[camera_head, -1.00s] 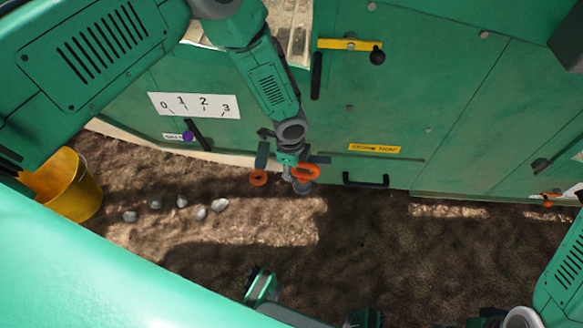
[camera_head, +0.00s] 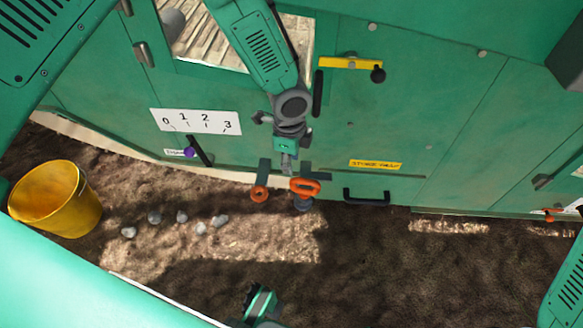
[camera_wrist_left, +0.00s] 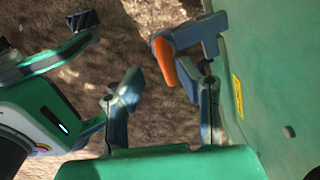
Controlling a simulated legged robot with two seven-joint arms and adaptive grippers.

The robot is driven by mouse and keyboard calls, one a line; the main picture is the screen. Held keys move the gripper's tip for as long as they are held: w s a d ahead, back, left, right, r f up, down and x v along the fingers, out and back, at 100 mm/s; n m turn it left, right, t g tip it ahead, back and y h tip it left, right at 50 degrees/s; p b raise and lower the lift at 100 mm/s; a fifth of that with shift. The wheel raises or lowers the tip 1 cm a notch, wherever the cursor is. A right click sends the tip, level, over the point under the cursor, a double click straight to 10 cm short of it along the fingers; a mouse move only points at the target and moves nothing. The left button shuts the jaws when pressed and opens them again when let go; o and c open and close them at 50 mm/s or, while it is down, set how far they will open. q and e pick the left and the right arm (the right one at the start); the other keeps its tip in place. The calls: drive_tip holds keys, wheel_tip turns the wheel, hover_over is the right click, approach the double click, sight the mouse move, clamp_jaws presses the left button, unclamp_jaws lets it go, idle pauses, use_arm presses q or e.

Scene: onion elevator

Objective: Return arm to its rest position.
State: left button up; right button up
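My left arm comes down from the top of the head view. Its gripper (camera_head: 286,162) is just above two orange handles, the left one (camera_head: 259,193) and the right one (camera_head: 305,187), low on the green machine wall. In the left wrist view its fingers (camera_wrist_left: 165,98) stand apart with nothing between them, and an orange handle (camera_wrist_left: 175,65) shows beyond. My right gripper (camera_head: 258,300) is low in the head view, partly cut off by the bottom edge. It also shows at the left of the wrist view (camera_wrist_left: 50,85), and whether it is open is unclear.
The green machine (camera_head: 430,120) fills the back, with a 0–3 scale (camera_head: 195,122), a purple-knobbed lever (camera_head: 190,152), a yellow bar (camera_head: 350,62) and a black handle (camera_head: 367,196). A yellow bucket (camera_head: 58,200) and several grey stones (camera_head: 182,216) are on the ground. Ground at lower right looks clear.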

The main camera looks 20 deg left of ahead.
use_arm(q)
drive_tip(key=shift+r, duration=0.15)
idle(0.5)
drive_tip(key=s+a+f+n+g+h, duration=0.1)
drive_tip(key=s+f+n, duration=0.3)
drive_tip(key=s, duration=0.5)
drive_tip(key=s+a+f+n+h, duration=0.1)
drive_tip(key=s+f+n, duration=0.2)
drive_tip(key=s+n, duration=0.35)
drive_tip(key=s+a+r+n+t+y, duration=0.1)
drive_tip(key=s+a+r+n+y, duration=0.1)
drive_tip(key=s+a+n, duration=0.85)
wheel_tip(320, 180, up, 15)
drive_tip(key=s+d+m+p, duration=0.1)
drive_tip(key=m+p, duration=0.3)
drive_tip(key=p, duration=1.1)
drive_tip(key=shift+s+d+p, duration=0.2)
drive_tip(key=shift+d+p, duration=0.1)
drive_tip(key=shift+d, duration=0.2)
drive_tip(key=shift+f, duration=0.15)
